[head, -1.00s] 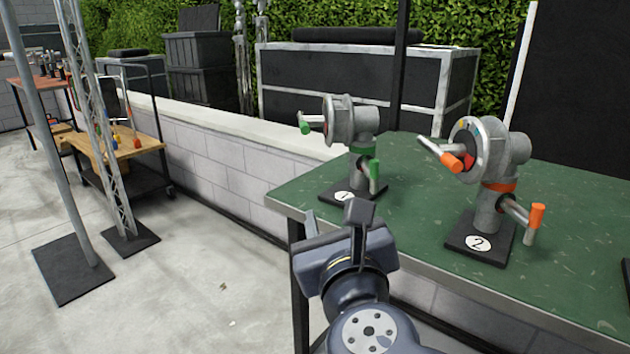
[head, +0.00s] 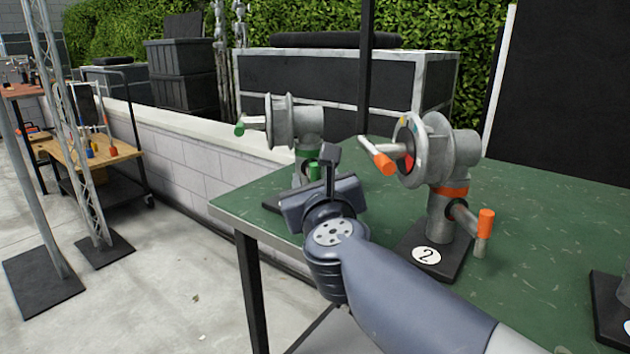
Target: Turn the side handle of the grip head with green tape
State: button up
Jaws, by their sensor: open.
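The grip head with green tape (head: 288,122) stands at the left end of the green table, a green band (head: 308,153) around its neck. Its side handle has a green grip (head: 314,171), partly hidden behind my gripper. A second green-tipped handle (head: 240,130) points left from its disc. My gripper (head: 325,168) is open, seen from behind, in front of this head's lower part. It covers most of the base and number plate. I cannot tell whether it touches the side handle.
The grip head with orange tape (head: 440,165), marked 2, stands close to the right of my arm, with its orange handles sticking out. A further dark base (head: 612,310) is at the right edge. A low white wall (head: 185,140) runs behind the table (head: 530,240).

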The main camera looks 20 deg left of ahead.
grip_shut()
dwell(0.4)
